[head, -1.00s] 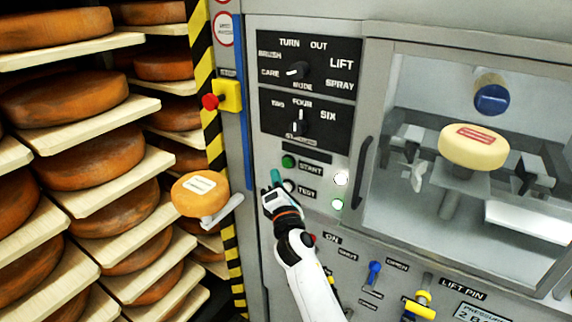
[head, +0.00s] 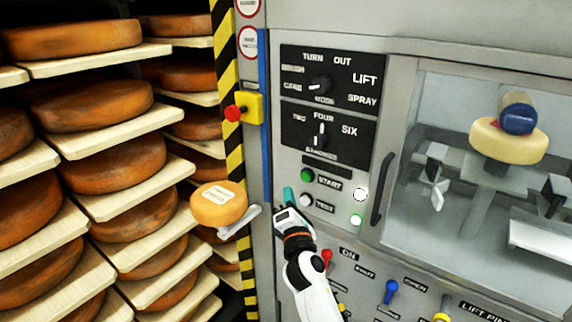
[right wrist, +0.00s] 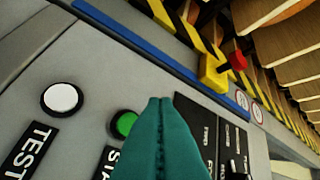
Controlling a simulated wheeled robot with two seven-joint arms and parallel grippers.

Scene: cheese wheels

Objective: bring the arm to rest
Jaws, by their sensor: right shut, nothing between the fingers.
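My right gripper (head: 287,194) has teal fingers pressed together with nothing between them. It is in front of the machine's control panel, just left of the white TEST button (head: 306,200) and below and left of the green START button (head: 307,175). In the right wrist view the shut fingers (right wrist: 160,105) point up the picture, with the green button (right wrist: 124,124) beside the tips and the white button (right wrist: 61,98) further left. Whether the fingers touch the panel cannot be told. My left gripper is not in view.
A pale cheese wheel (head: 487,141) is behind the machine's window, partly hidden by a blue-ended cylinder (head: 517,119). An orange cheese (head: 212,208) is beside a grey bracket. Shelves of cheeses stand left. A red emergency knob (head: 233,113) and window handle (head: 382,190) protrude.

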